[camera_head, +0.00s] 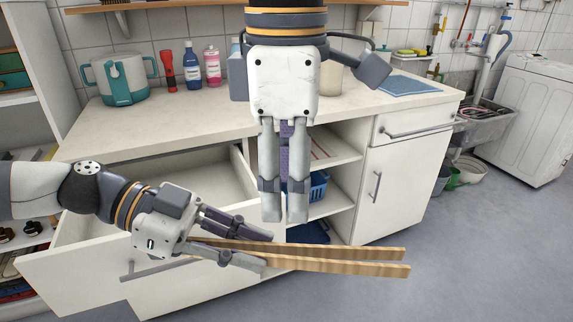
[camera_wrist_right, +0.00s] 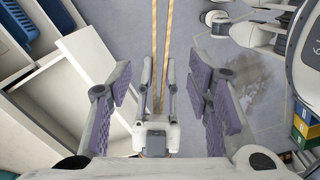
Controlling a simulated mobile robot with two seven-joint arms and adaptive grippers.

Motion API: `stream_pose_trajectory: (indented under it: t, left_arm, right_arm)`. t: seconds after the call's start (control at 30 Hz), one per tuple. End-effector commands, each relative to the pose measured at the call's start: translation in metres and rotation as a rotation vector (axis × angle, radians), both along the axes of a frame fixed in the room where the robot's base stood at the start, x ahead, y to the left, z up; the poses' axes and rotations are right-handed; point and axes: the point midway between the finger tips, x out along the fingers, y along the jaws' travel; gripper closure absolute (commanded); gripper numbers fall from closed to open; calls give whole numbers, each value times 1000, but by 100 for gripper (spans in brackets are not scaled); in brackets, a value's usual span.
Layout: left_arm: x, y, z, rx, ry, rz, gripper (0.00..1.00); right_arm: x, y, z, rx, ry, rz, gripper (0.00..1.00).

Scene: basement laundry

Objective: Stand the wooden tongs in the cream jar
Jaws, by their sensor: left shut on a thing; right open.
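The wooden tongs (camera_head: 345,251) are two long, thin arms reaching right, roughly level, in front of the cabinet. My left gripper (camera_head: 266,249) is shut on them near their left end. The right wrist view also shows the tongs (camera_wrist_right: 154,45) and my left gripper (camera_wrist_right: 157,68). My right gripper (camera_head: 283,214) points down with its fingers apart and nothing between them; in the head view it appears just above the tongs. What looks like the cream jar (camera_head: 331,80) stands on the counter, partly hidden behind my right gripper's wrist.
The counter (camera_head: 165,122) holds a teal and white pot (camera_head: 122,80), a red flashlight (camera_head: 168,72), bottles (camera_head: 212,66) and a blue cloth (camera_head: 408,85). An open drawer (camera_head: 75,235) juts out below it. Open shelves hold a blue basket (camera_head: 319,185). Floor at right is clear.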

Motion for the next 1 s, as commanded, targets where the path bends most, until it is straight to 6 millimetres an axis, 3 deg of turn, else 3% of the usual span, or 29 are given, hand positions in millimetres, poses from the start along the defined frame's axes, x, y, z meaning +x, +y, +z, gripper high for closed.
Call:
stream_pose_trajectory:
  t: [0.2,0.4,0.57,0.8,0.87,1.0]
  left_arm:
    - [0,0,0,0,1,0,100]
    - [0,0,0,0,0,0,100]
    - [0,0,0,0,0,0,100]
    - [0,0,0,0,0,0,100]
    - [0,0,0,0,0,0,100]
    - [0,0,0,0,0,0,100]
  right_arm:
    - [0,-1,-54,-1,5,1,54]
    - [2,-1,-93,0,2,-1,54]
    - [2,0,-107,2,0,-1,54]
    - [3,0,-108,2,-2,-1,54]
    - [3,-1,-108,2,-1,-1,63]
    - [3,-1,-108,2,-1,-1,95]
